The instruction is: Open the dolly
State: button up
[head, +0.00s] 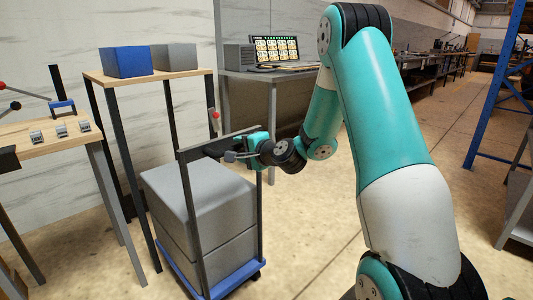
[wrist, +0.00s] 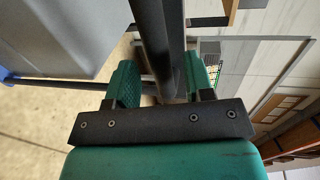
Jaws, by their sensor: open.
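The dolly has a blue base (head: 238,277) and a dark upright frame (head: 191,225) with a crossbar on top. Two stacked grey boxes (head: 200,190) stand on the base. My gripper (head: 246,149) is at the right end of the frame's top, by the right post. In the wrist view, my gripper (wrist: 162,80) is open, with its green fingers on either side of a dark bar (wrist: 150,35). The bar runs between the fingers; I cannot tell whether they touch it. The grey boxes also show at upper left in the wrist view (wrist: 55,35).
A tall wooden-topped table (head: 190,74) with a blue box (head: 127,61) and a grey box (head: 174,56) stands behind the dolly. A workbench (head: 45,133) is at left. A monitor (head: 275,50) stands on a desk behind. Blue shelving (head: 495,85) is at right. Open floor lies between.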

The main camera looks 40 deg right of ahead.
jog(key=b+v, duration=1)
jog(key=v, duration=0.5)
jog(key=s+a+f+n+g+y, duration=0.1)
jog(key=a+f+n+g+y, duration=0.15)
jog(key=a+n, duration=0.5)
jog(key=s+a+f+n+g+y, duration=0.2)
jog(key=a+n+g+y, duration=0.2)
jog(key=a, duration=0.7)
jog(key=s+a+f+n+g+h, duration=0.1)
jog(key=s+a+f+n+g, duration=0.1)
jog(key=s+a+n+g, duration=0.45)
jog(key=s+a+f+n+g+h, duration=0.2)
jog(key=s+a+n+g, duration=0.15)
jog(key=s+n, duration=0.45)
notch_tip(320, 180, up, 37)
jog(key=s+m+p, duration=0.1)
jog(key=p, duration=3.5)
jog(key=shift+s+a+t, duration=0.25)
jog(key=shift+a+t, duration=0.05)
jog(key=shift+t, duration=0.15)
